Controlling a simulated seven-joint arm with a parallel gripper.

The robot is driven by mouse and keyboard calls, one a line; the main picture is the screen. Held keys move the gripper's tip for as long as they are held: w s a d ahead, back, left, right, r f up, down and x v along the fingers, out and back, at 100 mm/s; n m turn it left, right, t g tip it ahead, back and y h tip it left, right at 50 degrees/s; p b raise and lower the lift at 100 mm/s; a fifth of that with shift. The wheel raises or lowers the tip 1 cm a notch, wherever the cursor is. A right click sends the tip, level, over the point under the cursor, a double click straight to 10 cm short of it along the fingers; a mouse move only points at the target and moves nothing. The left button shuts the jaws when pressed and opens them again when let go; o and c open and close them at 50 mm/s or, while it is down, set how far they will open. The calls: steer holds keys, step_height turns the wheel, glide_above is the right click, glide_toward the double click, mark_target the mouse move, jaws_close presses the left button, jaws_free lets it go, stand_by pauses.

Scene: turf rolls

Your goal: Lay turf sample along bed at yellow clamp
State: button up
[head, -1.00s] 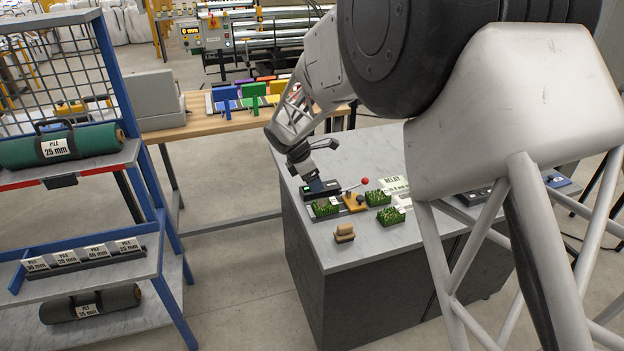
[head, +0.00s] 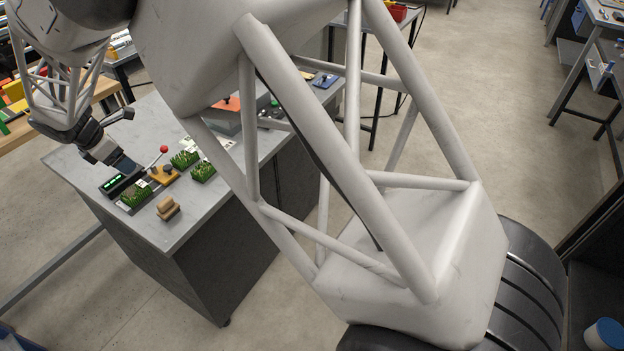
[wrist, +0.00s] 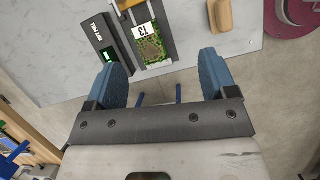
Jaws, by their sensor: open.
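A turf sample (head: 136,196) with a white label lies on a dark strip beside a black box with a green display (head: 118,183). The same turf sample (wrist: 151,45) and black box (wrist: 113,42) show in the wrist view, just beyond the fingertips. The yellow clamp (head: 163,176), with a red-ball lever, stands just behind this sample. Two more turf samples, one farther (head: 184,159) and one nearer (head: 203,172), lie right of the clamp. My gripper (wrist: 164,72) is open and empty, its blue fingers apart. In the head view my gripper (head: 124,163) is by the black box.
A tan block (head: 168,207) sits near the front edge of the grey bench (head: 190,225). It also shows in the wrist view (wrist: 217,15). A wooden table (head: 100,93) stands at the left. My arm covers much of the head view.

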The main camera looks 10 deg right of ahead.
steer(key=s+d+r+m, duration=0.4)
steer(key=d+r, duration=0.1)
steer(key=d, duration=0.6)
steer(key=s+d+r+m+g+y, duration=0.1)
steer(key=s+d+r+m, duration=0.35)
steer(key=d, duration=0.65)
steer(key=s+d+r+m, duration=0.3)
steer(key=d+r+m, duration=0.15)
steer(key=d, duration=0.65)
steer(key=s+d+m+y, duration=0.1)
steer(key=s+d+m, duration=0.5)
steer(key=s, duration=0.6)
steer(key=s+d+m+y, duration=0.1)
steer(key=s+d+m, duration=0.5)
steer(key=s+d, duration=0.5)
steer(key=shift+s+f+t, duration=0.15)
steer(key=shift+s+t, duration=0.15)
steer(key=shift+s, duration=0.7)
